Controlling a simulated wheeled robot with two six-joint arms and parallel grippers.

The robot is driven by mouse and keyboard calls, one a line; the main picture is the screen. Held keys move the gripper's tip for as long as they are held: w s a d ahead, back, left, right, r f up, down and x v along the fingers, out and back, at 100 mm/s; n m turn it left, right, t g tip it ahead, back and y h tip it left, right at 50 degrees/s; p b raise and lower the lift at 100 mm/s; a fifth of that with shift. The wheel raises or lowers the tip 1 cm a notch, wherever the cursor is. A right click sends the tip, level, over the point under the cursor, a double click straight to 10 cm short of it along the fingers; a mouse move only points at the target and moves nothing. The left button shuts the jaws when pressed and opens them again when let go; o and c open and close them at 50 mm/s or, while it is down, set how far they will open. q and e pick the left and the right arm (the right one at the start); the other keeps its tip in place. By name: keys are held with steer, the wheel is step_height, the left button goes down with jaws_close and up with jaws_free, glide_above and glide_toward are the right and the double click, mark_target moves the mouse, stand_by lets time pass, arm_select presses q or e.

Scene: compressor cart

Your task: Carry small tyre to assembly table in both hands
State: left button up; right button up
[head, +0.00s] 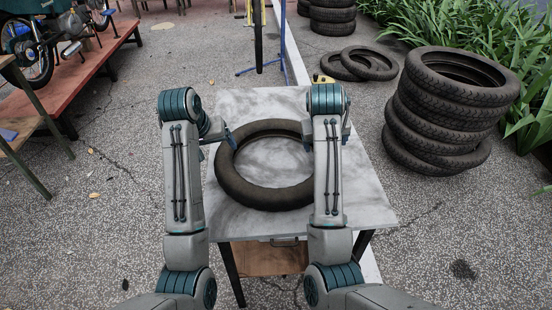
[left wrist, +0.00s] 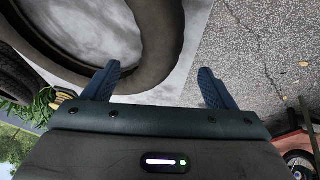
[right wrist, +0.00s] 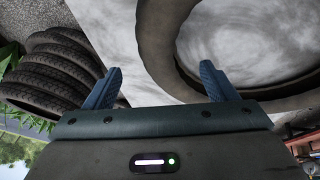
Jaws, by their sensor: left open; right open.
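The small tyre (head: 262,195) lies flat on the grey marbled top of a table (head: 340,212). My left gripper (head: 222,140) is open at the tyre's left side. In the left wrist view its fingers (left wrist: 163,88) are spread, with the tyre (left wrist: 160,60) close to one finger. My right gripper is open at the tyre's right side, mostly hidden behind my right arm in the head view. In the right wrist view its fingers (right wrist: 158,88) are spread, and the tyre's wall (right wrist: 158,50) is beside one finger. Neither gripper holds the tyre.
A tall stack of tyres (head: 450,110) stands right of the table, with two loose tyres (head: 358,65) behind it. A red platform (head: 85,70) with a motorbike (head: 35,50) is at the left. A blue stand with a wheel (head: 258,40) is behind.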

mark_target(222, 156)
arm_select(q)
steer(key=x, duration=0.8)
steer(key=shift+w+f, duration=0.1)
steer(key=shift+f, duration=0.15)
arm_select(e)
steer(key=x, duration=0.8)
steer(key=shift+f, duration=0.25)
arm_select(q)
steer(key=shift+c, duration=0.2)
arm_select(e)
steer(key=shift+c, duration=0.2)
arm_select(q)
jaws_close()
arm_select(e)
jaws_close()
arm_select(q)
steer(key=shift+r, duration=0.1)
arm_select(e)
steer(key=shift+w+r, duration=0.1)
